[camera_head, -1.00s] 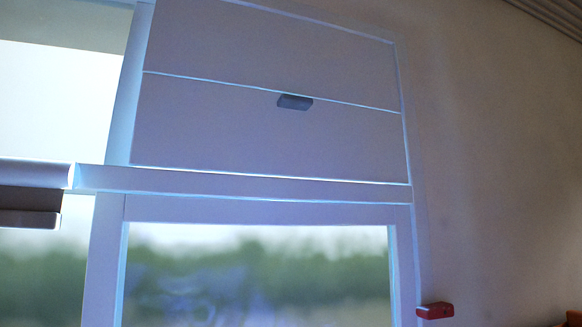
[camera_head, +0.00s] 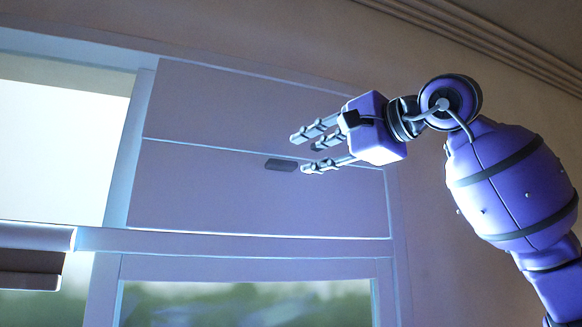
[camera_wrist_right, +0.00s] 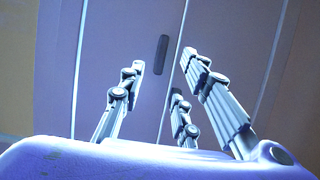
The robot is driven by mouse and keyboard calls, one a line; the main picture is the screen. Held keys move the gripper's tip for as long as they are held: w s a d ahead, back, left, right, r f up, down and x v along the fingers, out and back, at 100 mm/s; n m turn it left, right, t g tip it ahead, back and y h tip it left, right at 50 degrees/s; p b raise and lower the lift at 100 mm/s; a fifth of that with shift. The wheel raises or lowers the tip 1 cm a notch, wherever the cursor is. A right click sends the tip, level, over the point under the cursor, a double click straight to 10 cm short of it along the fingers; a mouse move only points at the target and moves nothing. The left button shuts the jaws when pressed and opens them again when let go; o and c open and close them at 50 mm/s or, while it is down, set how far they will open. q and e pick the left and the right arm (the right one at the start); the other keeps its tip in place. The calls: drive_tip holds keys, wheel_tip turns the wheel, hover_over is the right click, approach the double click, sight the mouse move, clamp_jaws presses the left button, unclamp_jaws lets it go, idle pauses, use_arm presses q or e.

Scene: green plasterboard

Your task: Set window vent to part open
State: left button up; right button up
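The window vent is a pale panel (camera_head: 230,195) above the window, with a seam between its upper and lower parts. A small dark handle (camera_head: 281,165) sits just below that seam. My right gripper (camera_head: 308,152) is open and empty, its fingers pointing left, just right of the handle in the head view. In the right wrist view the handle (camera_wrist_right: 161,55) lies ahead, between the spread fingers (camera_wrist_right: 165,75). I cannot tell whether a fingertip touches it. My left gripper is not in view.
A window pane (camera_head: 250,305) lies below the vent, under a horizontal frame bar (camera_head: 250,243). A bright pane (camera_head: 60,150) and a dark roller or rail (camera_head: 30,270) are at the left. Bare wall is at the right, with ceiling trim above.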

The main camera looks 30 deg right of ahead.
sight(287, 164)
drive_tip(key=w, duration=0.4)
drive_tip(key=w+a, duration=0.1)
drive_tip(key=w, duration=0.2)
drive_tip(key=shift+p, duration=0.3)
drive_tip(key=shift+s, duration=0.1)
clamp_jaws()
